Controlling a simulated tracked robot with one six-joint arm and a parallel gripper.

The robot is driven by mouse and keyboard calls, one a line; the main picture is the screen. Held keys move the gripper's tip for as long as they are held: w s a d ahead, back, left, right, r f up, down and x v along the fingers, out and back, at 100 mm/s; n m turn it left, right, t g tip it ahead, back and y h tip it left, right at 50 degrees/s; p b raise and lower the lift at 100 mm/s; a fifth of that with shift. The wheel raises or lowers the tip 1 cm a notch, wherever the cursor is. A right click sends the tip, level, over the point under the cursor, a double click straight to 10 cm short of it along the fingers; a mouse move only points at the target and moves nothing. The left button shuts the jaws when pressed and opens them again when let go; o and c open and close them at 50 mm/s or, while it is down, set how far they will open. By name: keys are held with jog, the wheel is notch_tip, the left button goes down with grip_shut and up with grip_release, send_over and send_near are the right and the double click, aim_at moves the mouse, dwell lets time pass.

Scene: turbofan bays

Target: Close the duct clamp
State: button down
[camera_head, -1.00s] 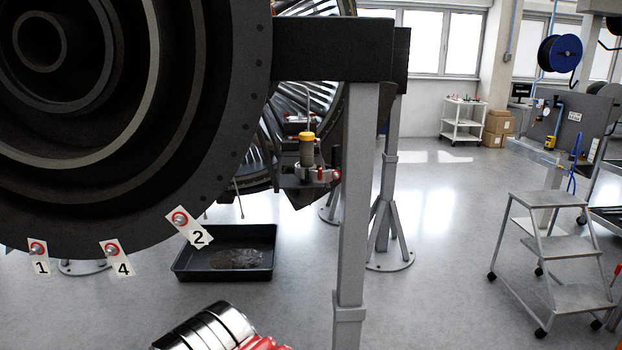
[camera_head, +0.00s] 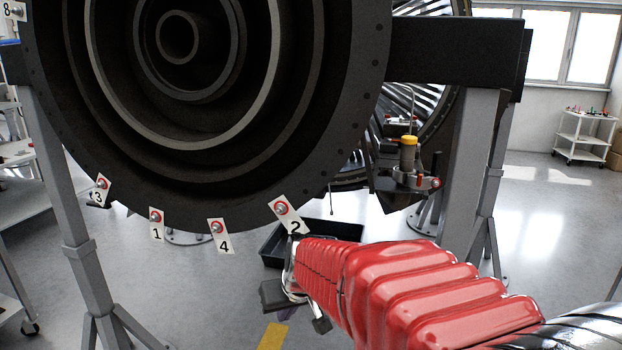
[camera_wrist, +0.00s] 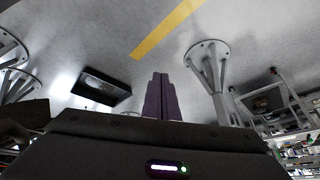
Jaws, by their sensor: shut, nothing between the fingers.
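The large dark round engine casing (camera_head: 345,150) fills the upper middle of the head view. Numbered tags, such as tag 2 (camera_head: 290,214) and tag 4 (camera_head: 221,236), hang at red-ringed fittings along its lower rim. My gripper (camera_head: 287,313) is below the rim near tag 2, partly hidden behind my red-sleeved arm. In the wrist view its purple fingers (camera_wrist: 161,82) are together, with nothing between them. They appear apart from any part of the engine.
A grey stand leg (camera_head: 66,205) is on the left and another (camera_head: 468,180) on the right. A black drip tray (camera_head: 335,230) lies behind my arm and shows in the wrist view (camera_wrist: 102,86). A yellow-capped unit (camera_head: 408,160) is behind the casing.

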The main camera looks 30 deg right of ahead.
jog(key=w+d+n+t+h, duration=0.1)
jog(key=w+d+h, duration=0.1)
jog(key=w+d, duration=0.5)
jog(key=w+d+r+t+h, duration=0.1)
jog(key=w+d+h, duration=0.2)
jog(key=d, duration=0.8)
jog(key=w+d+n+t+h, duration=0.1)
jog(key=w+d+t+h, duration=0.1)
jog(key=w+d, duration=0.5)
jog(key=s+d+r+n+g+h, duration=0.1)
jog(key=s+d+r+n+h, duration=0.1)
jog(key=d+r, duration=0.4)
jog(key=s+d+r+n+g+h, duration=0.2)
jog(key=s+d+r+h, duration=0.2)
jog(key=d, duration=0.6)
notch_tip(320, 180, up, 3)
jog(key=h, duration=0.3)
jog(key=shift+s+d+f+n, duration=0.15)
jog(key=shift+s+n, duration=0.15)
jog(key=shift+n, duration=0.1)
jog(key=shift+d, duration=0.1)
send_near(411, 183)
notch_tip(411, 183, up, 3)
jog(key=w, duration=0.1)
jog(key=d, duration=0.1)
jog(key=s+d, duration=0.1)
jog(key=d, duration=0.1)
jog(key=shift+s+d, duration=0.25)
jog(key=shift+s, duration=0.05)
